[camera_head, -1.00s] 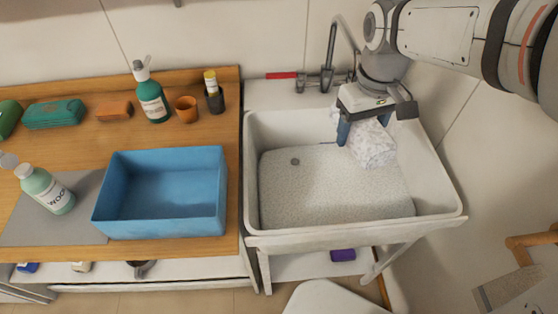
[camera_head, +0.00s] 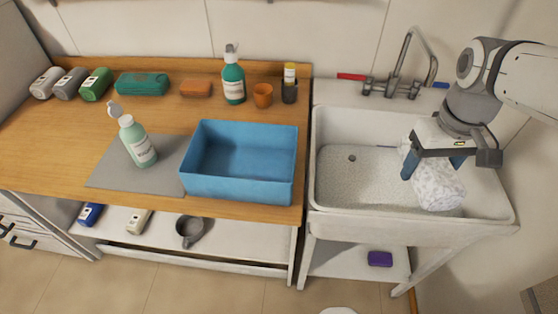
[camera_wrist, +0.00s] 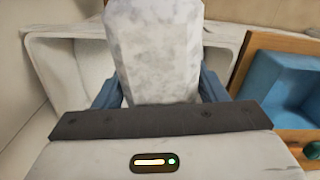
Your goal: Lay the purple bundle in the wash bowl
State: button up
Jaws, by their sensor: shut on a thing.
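My gripper (camera_head: 433,164) is shut on a white and grey mottled bundle (camera_head: 440,190), over the right part of the white sink (camera_head: 335,200). In the wrist view the bundle (camera_wrist: 155,55) stands between the blue fingers (camera_wrist: 157,90). A blue rectangular tub (camera_head: 240,188), which may be the wash bowl, sits empty on the wooden counter left of the sink. Part of the tub (camera_wrist: 290,85) shows at the right of the wrist view. The only purple thing I see is a small block (camera_head: 380,259) on the shelf under the sink.
A pale green pump bottle (camera_head: 138,145) stands on a grey mat (camera_head: 110,170) left of the tub. A dark green bottle (camera_head: 233,82), an orange cup (camera_head: 263,95) and a sponge (camera_head: 196,88) stand behind it. The tap (camera_head: 400,70) rises behind the sink.

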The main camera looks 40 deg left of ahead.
aim_at(245, 171)
jog(key=z, duration=1.5)
jog(key=k, duration=2.25)
jog(key=u, duration=1.3)
jog(key=i, duration=1)
jog(key=z, duration=0.15)
